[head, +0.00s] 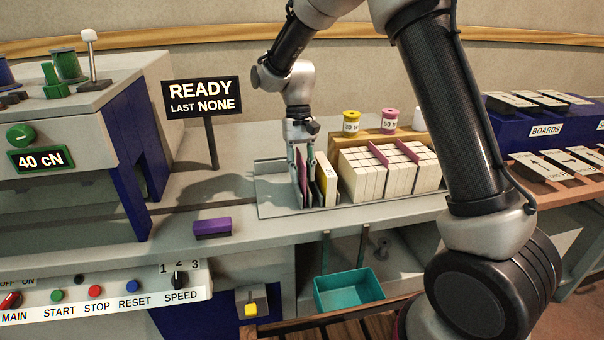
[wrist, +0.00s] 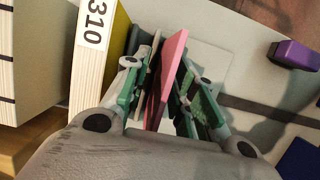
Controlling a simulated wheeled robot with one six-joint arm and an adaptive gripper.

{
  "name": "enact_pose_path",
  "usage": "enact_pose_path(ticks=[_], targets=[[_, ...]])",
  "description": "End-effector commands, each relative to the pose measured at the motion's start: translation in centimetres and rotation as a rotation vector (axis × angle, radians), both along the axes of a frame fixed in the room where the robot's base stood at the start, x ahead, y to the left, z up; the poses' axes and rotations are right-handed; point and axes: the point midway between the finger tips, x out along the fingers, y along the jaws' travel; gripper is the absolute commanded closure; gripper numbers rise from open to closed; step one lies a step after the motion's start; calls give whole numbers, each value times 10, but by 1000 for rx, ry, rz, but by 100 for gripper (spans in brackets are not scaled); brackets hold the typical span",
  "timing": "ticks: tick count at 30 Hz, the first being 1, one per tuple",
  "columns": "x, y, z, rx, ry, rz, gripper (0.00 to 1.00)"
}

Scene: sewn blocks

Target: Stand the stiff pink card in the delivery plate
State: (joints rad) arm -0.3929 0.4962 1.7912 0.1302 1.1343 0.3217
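The stiff pink card (wrist: 172,62) stands on edge, slightly tilted in the wrist view, between the green-padded fingers of my gripper (wrist: 166,88). In the head view the card (head: 302,178) is a thin upright strip at the left end of the row in the grey plate (head: 275,203), which I take to be the delivery plate. My gripper (head: 304,152) points down there, fingers on either side of the card and drawn fairly close together. I cannot tell whether both pads press on it. The card's lower edge is hidden.
A yellow-covered block (head: 327,180) labelled 310 stands close right of my gripper. Several pale blocks (head: 365,178) with pink dividers stand farther right. A purple block (head: 212,228) lies left of the plate. A READY sign (head: 202,97) stands behind left. A teal bin (head: 348,290) sits below.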

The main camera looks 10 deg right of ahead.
Motion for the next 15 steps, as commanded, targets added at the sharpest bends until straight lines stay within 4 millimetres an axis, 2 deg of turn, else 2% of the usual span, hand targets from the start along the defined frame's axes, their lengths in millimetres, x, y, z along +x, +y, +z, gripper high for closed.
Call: enact_pose_path(ticks=[9, 15], targets=[[21, 0, 65, 2, -5, -1, 73], [31, -1, 97, 1, -1, 0, 73]])
